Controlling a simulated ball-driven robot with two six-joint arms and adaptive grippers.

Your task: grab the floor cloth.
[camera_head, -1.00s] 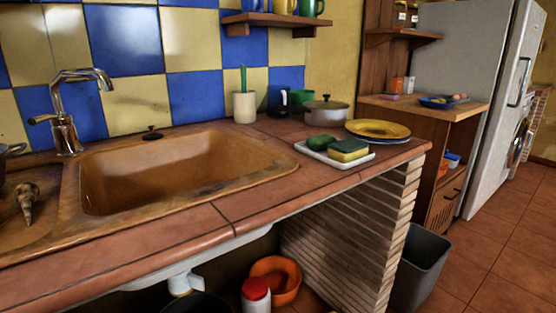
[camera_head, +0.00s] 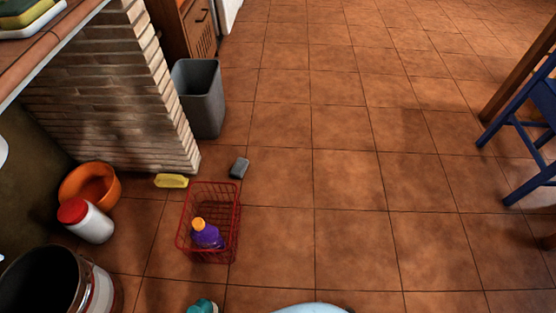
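No thing in view is plainly a spread floor cloth. A small dark grey block-like item (camera_head: 239,168) lies on the floor tiles just behind the red wire basket; I cannot tell whether it is a folded cloth or a sponge. A yellow item (camera_head: 171,181) lies to its left, at the foot of the brick wall; its kind is unclear. Neither of my grippers is in view.
The red wire basket (camera_head: 235,222) holds a purple bottle (camera_head: 207,235) with an orange cap. An orange bowl (camera_head: 75,178), a white red-lidded container (camera_head: 92,224), a metal bucket (camera_head: 98,292) and a grey bin (camera_head: 200,100) stand left. A blue chair (camera_head: 520,125) is right. Middle floor is clear.

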